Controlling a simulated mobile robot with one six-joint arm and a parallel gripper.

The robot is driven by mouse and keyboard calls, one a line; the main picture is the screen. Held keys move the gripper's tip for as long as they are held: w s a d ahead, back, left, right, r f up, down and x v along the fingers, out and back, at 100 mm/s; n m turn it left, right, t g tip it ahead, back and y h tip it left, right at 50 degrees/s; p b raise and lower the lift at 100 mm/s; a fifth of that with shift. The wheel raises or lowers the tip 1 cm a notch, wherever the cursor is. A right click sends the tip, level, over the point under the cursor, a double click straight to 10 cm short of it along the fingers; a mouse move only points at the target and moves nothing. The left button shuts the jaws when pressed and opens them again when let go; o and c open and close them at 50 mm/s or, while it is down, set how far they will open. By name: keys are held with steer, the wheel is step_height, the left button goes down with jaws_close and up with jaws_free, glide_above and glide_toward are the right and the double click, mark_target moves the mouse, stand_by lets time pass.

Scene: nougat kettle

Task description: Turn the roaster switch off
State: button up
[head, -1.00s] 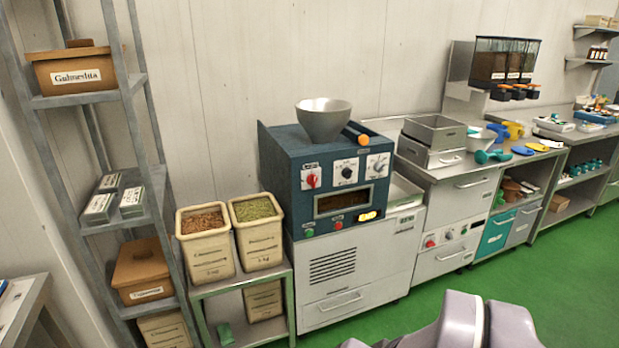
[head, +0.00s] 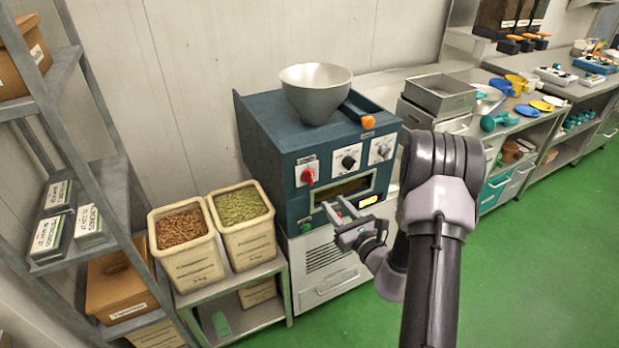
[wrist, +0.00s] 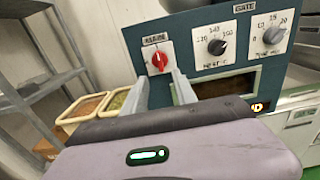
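The blue-grey roaster (head: 265,150) stands against the wall with a metal hopper on top. Its red rotary switch (head: 308,175) sits on a white plate at the left of the front panel. In the wrist view the red switch (wrist: 160,60) shows just beyond my fingertips, its pointer tilted off vertical. My gripper (head: 338,209) is in front of the panel, below and right of the switch in the head view. Its two fingers (wrist: 160,82) are apart with nothing between them, and I see no contact with the switch.
Black (head: 347,160) and grey (head: 381,149) knobs sit right of the switch. Bins of brown (head: 185,268) and green (head: 250,240) contents stand left. Green floor (head: 530,260) is open at right.

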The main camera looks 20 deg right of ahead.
mark_target(312, 178)
steer(key=w, duration=0.4)
steer(key=w+b, duration=0.1)
steer(key=w, duration=0.7)
steer(key=shift+w+a, duration=0.15)
steer(key=shift+a, duration=0.15)
steer(key=shift+c, duration=0.4)
jaws_close()
